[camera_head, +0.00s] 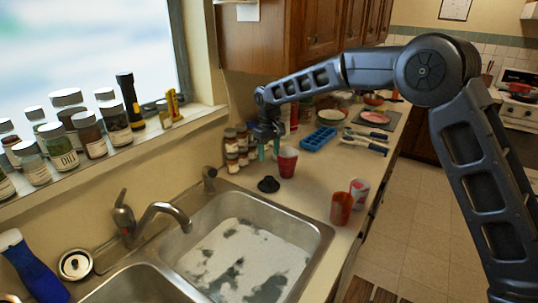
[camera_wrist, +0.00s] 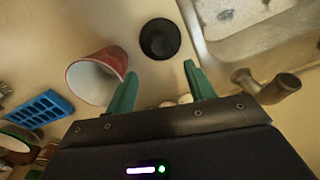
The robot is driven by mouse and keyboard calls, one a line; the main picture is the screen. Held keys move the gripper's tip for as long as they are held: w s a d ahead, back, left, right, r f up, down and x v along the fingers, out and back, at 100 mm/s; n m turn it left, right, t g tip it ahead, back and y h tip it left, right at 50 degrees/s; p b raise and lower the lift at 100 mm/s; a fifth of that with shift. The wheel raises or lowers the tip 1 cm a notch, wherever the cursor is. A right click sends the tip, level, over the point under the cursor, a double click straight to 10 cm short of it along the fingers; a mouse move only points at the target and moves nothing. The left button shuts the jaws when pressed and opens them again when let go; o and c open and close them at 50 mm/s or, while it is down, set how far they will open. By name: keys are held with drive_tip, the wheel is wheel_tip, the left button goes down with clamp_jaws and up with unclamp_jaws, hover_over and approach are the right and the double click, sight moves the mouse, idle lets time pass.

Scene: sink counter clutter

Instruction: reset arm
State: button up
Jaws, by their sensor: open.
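My gripper (camera_head: 268,150) hangs at the end of my arm over the back of the counter, left of a red cup (camera_head: 287,161) and behind a small black object (camera_head: 268,184). In the wrist view my gripper (camera_wrist: 160,88) has its two green fingers spread apart with nothing between them. The red cup (camera_wrist: 97,76) is beside the left finger there, and the black round object (camera_wrist: 159,39) is beyond the fingertips. Both appear apart from the fingers.
The steel sink (camera_head: 318,232) is in front, with a faucet (camera_head: 160,212). Several spice jars (camera_head: 235,148) stand by the wall. A blue tray (camera_head: 318,139) lies behind the red cup. An orange cup (camera_head: 341,208) and a patterned cup (camera_head: 359,190) stand near the counter's right edge.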

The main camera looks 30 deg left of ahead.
idle(0.3)
drive_tip(key=w+d+r+m+t, duration=0.15)
drive_tip(key=w+d+r, duration=0.35)
drive_tip(key=d, duration=1)
drive_tip(key=w+d+r+m, duration=0.3)
drive_tip(key=d+r, duration=0.4)
drive_tip(key=d, duration=0.8)
drive_tip(key=w+d+r+m+t, duration=0.15)
drive_tip(key=w+d+r, duration=0.3)
drive_tip(key=d, duration=0.95)
drive_tip(key=s+d+r+m, duration=0.1)
drive_tip(key=s+d+m, duration=0.35)
drive_tip(key=d, duration=0.85)
drive_tip(key=s+d+m, duration=0.2)
drive_tip(key=s+d, duration=0.5)
drive_tip(key=d, duration=0.6)
drive_tip(key=s+d+f+m+t, duration=0.1)
drive_tip(key=s+d+f+m, duration=0.1)
drive_tip(key=s+d, duration=0.5)
drive_tip(key=shift+s+f+t, duration=0.3)
drive_tip(key=shift+s+f, duration=0.05)
drive_tip(key=shift+f, duration=0.45)
drive_tip(key=shift+m, duration=0.25)
